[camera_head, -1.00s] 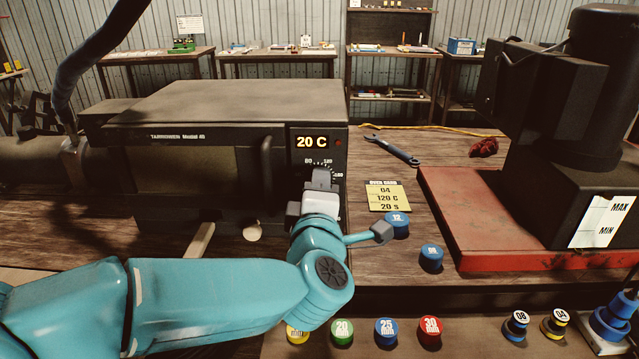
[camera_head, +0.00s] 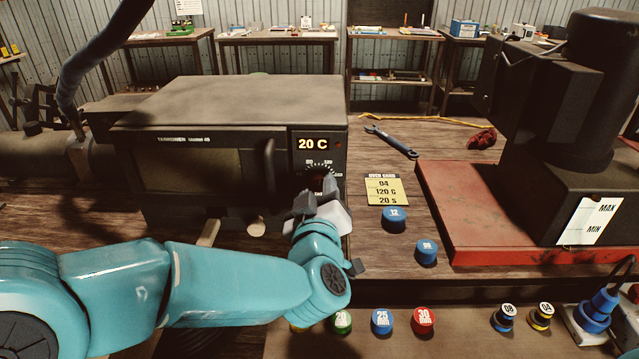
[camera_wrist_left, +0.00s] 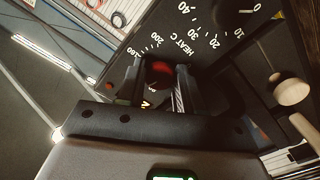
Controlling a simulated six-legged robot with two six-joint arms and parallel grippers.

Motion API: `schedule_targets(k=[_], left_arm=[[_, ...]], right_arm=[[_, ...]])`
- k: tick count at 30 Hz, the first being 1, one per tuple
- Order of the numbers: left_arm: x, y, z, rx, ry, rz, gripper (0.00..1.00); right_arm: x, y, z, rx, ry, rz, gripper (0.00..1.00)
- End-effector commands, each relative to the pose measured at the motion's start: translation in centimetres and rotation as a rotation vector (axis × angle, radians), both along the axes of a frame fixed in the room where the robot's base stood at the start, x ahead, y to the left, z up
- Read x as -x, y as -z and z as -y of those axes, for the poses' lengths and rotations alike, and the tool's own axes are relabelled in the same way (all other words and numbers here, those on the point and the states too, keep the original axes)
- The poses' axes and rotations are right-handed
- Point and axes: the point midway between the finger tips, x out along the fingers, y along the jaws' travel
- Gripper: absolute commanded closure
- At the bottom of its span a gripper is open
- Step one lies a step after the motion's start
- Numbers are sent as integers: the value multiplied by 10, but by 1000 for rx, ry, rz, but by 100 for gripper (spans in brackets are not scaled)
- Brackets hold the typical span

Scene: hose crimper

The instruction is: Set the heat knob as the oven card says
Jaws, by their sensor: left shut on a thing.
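The oven (camera_head: 230,105) stands on the bench, and its lit display (camera_head: 313,144) reads 20 C. Below the display is the heat knob (camera_head: 319,181), dark red, ringed by white dial marks. The oven card (camera_head: 386,190) is yellow and reads 04, 120 C, 20 s. My left gripper (camera_head: 317,196) is at the knob, its fingers hiding the lower dial. In the left wrist view the gripper (camera_wrist_left: 160,82) is shut on the red knob (camera_wrist_left: 158,70), with HEAT C lettering close by. The pointer's exact setting is hard to read. My right gripper is not in view.
A pale round knob (camera_wrist_left: 290,90) juts out near the gripper. Blue cylinders (camera_head: 394,219) stand right of the gripper, and coloured ones (camera_head: 382,321) line the front. A wrench (camera_head: 391,141) lies behind the card. A dark machine on a red base (camera_head: 460,210) fills the right.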

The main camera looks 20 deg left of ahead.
Motion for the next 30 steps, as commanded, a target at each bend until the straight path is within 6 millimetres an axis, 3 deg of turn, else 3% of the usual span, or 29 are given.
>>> schedule_targets(k=[12,30], left_arm=[[-1,-4,-2,-194,-4,-46,95],[0,-4,-2,-226,-5,-54,95]], right_arm=[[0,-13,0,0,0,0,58],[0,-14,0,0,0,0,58]])
